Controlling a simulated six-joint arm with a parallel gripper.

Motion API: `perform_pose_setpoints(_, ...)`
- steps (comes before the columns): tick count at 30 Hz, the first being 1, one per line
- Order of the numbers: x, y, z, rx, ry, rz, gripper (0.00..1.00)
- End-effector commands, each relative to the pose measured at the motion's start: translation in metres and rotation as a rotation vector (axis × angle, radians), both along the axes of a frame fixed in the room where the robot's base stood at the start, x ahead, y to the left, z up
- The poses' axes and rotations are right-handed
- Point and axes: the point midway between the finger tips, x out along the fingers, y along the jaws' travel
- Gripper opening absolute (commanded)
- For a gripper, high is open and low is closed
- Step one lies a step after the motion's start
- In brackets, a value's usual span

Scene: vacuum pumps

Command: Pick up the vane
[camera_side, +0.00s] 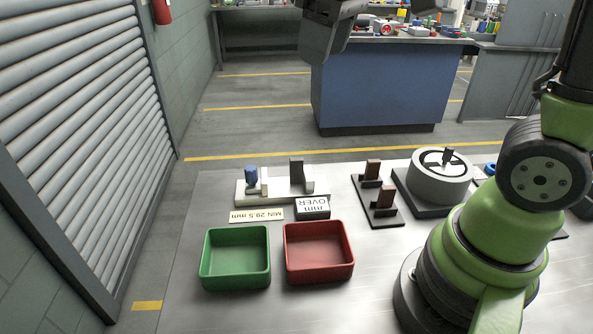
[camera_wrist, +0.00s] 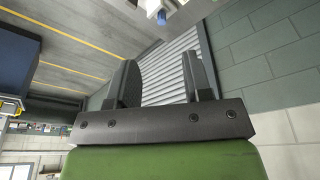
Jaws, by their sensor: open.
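Two brown upright blocks, which look like vanes, stand in a dark rack in the side view: one at the back (camera_side: 373,169) and one in front (camera_side: 384,197). A dark grey upright plate (camera_side: 296,170) stands on the white gauge fixture, and a small dark piece (camera_side: 447,155) stands up from the round grey pump body (camera_side: 440,184). I cannot tell which of these the task means. My gripper is high above the table, partly cut off by the top edge of the side view. In the wrist view my gripper (camera_wrist: 168,70) is open, with nothing between its fingers.
The white fixture (camera_side: 278,190) has a blue knob (camera_side: 251,177). An empty green bin (camera_side: 235,282) and an empty red bin (camera_side: 320,272) stand in front. Bare table lies left of the bins.

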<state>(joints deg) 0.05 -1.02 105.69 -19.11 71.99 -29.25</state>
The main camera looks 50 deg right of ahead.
Motion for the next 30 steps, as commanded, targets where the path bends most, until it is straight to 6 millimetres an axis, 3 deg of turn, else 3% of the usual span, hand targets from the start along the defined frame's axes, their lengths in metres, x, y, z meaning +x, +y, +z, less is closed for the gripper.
perform_pose_setpoints(1,0.017,-0.004,-0.009,-0.033,0.050,0.048,0.46)
perform_pose_setpoints(6,0.065,-0.017,-0.043,-0.136,0.208,0.223,0.46)
perform_pose_setpoints(13,0.112,-0.035,-0.112,-0.230,0.422,0.442,0.46)
perform_pose_setpoints(18,0.126,-0.044,-0.156,-0.261,0.539,0.552,0.46)
perform_pose_setpoints(30,0.120,-0.056,-0.203,-0.270,0.597,0.605,0.46)
